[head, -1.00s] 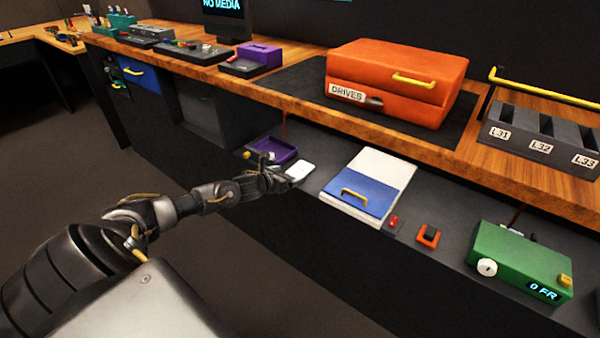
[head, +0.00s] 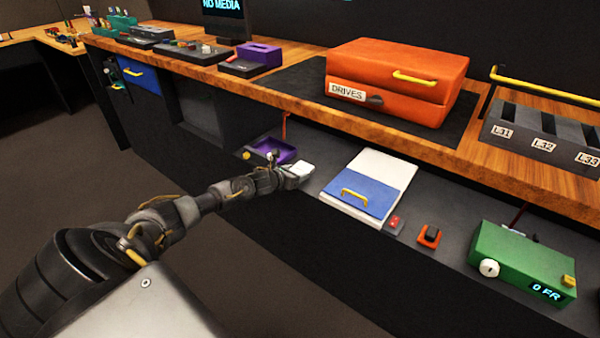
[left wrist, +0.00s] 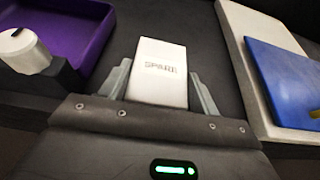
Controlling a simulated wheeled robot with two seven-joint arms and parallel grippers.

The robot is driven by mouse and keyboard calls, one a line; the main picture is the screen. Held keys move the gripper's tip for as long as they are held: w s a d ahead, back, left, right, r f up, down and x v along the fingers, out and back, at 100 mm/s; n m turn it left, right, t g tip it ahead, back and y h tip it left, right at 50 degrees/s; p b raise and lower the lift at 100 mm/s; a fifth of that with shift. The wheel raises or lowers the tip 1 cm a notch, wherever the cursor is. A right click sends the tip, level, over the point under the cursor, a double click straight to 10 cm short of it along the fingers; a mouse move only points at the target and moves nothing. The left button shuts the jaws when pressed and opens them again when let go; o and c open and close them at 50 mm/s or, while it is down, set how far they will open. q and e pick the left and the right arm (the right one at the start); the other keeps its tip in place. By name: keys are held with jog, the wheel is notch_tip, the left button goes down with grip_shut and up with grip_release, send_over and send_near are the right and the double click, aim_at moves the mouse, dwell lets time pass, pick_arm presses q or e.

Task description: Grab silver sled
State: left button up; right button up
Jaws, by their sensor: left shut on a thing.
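A pale silver-white block, which looks like the silver sled (head: 303,169), lies on the dark lower shelf between the purple tray and the blue-and-white case. In the left wrist view the sled (left wrist: 160,62) shows the word SPARE on its top. My left gripper (head: 288,174) is at the near end of the sled. In the left wrist view my left gripper (left wrist: 160,84) has one finger on each side of the sled and is shut on it. The sled's near end is hidden by the gripper body. My right gripper is not in view.
A purple tray (head: 287,156) stands to the left, with a white knob (left wrist: 24,48) near it. The blue-and-white case (head: 350,196) with a yellow handle is close on the right. The wooden counter edge (head: 360,126) overhangs the shelf behind. A green box (head: 515,262) stands far right.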

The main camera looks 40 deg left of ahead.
pick_arm(q)
jog(key=shift+c, duration=0.6)
jog(key=shift+r, duration=0.1)
